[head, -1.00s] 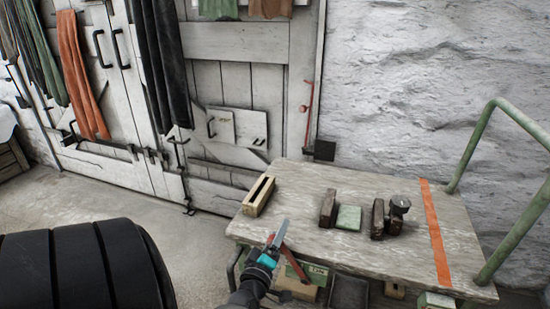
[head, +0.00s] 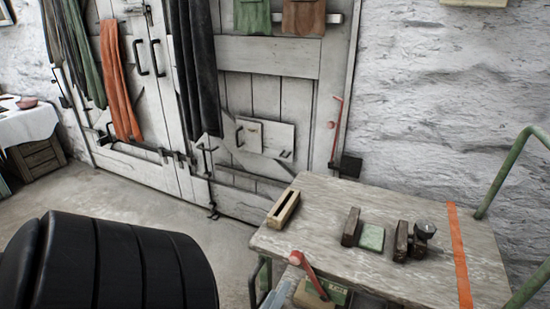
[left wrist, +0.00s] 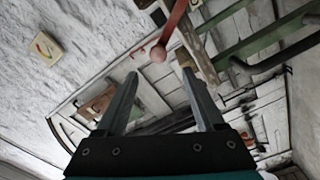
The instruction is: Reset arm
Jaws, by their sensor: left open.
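My left gripper (left wrist: 158,78) is open in the left wrist view, its two long grey fingers apart and nothing between them. In the head view only a small part of it shows at the bottom edge, in front of the cart's near left corner. A red lever with a ball end (left wrist: 158,53) shows beyond the fingertips in the wrist view. I cannot tell whether they touch. The red lever also shows in the head view (head: 312,275), at the cart's front edge. My right gripper is in neither view.
The wooden cart top (head: 330,205) holds a slotted wooden block (head: 283,209), a green block (head: 372,237) between dark blocks, and a dark round knob (head: 424,229). A green rail (head: 510,170) stands at right.

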